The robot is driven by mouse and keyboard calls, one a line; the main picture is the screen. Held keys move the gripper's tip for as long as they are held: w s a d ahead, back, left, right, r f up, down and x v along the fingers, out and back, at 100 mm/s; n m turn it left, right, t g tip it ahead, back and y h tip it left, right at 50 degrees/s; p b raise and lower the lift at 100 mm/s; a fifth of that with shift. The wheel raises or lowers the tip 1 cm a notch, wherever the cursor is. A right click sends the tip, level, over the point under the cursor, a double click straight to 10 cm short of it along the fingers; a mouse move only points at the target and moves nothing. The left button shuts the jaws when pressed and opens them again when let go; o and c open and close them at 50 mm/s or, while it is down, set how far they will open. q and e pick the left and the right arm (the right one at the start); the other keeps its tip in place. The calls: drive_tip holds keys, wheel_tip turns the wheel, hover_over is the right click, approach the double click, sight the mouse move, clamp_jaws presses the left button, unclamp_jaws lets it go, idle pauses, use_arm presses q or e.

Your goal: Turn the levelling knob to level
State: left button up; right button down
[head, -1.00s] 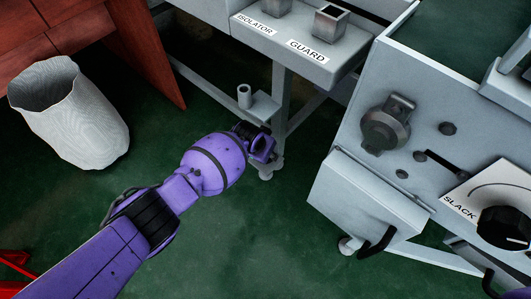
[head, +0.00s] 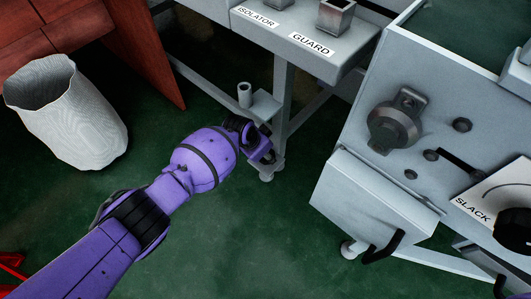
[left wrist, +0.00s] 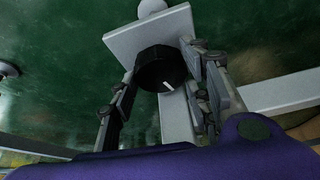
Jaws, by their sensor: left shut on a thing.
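The levelling knob (left wrist: 158,66) is black and round with a short white mark near its lower edge in the left wrist view. It sits against a pale square plate (left wrist: 125,40) on the conveyor's leg frame. My left gripper (head: 263,148) is low beside the conveyor leg in the head view, and its fingers lie on both sides of the knob, shut on it. In the head view the knob is hidden behind the gripper. My right gripper is not in view.
A conveyor leg (head: 283,85) with a foot (head: 267,174) stands beside my left gripper. A bracket with a small upright tube (head: 245,94) is just above. Green floor between is clear.

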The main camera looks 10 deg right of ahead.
sight(263, 159)
use_arm(q)
drive_tip(key=shift+s+d+f, duration=0.1)
drive_tip(key=shift+s+d, duration=0.2)
drive_tip(key=o, duration=1.1)
drive_tip(key=shift+w+a, duration=0.1)
drive_tip(key=shift+a+r, duration=0.2)
drive_tip(key=shift+r, duration=0.3)
drive_tip(key=v, duration=0.4)
drive_tip(key=shift+d, duration=0.1)
drive_tip(key=s+a, duration=0.2)
drive_tip(key=a, duration=0.1)
drive_tip(key=s+a, duration=0.2)
drive_tip(key=a, duration=0.1)
drive_tip(key=s+a, duration=0.2)
drive_tip(key=a, duration=0.2)
drive_tip(key=shift+s, duration=0.4)
